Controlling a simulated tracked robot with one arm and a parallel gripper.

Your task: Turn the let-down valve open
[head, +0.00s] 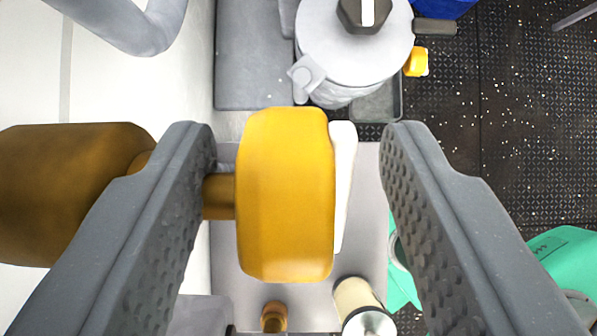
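The let-down valve appears as a thick orange-yellow handle (286,195) with a white strip (343,185) along its right face. A brass stem (218,197) joins it to a rounded brass body (65,195) at the left. My gripper (300,130) is open, with one grey finger on each side of the handle. The left finger crosses in front of the stem, between handle and brass body. The right finger stands clear of the handle, with a visible gap. Neither finger appears to press on the handle.
A grey canister (340,60) with a black hexagonal knob (365,14) stands above the handle. A grey pipe (135,25) is at upper left beside a white wall. Teal containers (565,255) are at lower right; a cream cylinder (355,297) and brass fitting (274,317) are below. Dark deck (520,130) shows at right.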

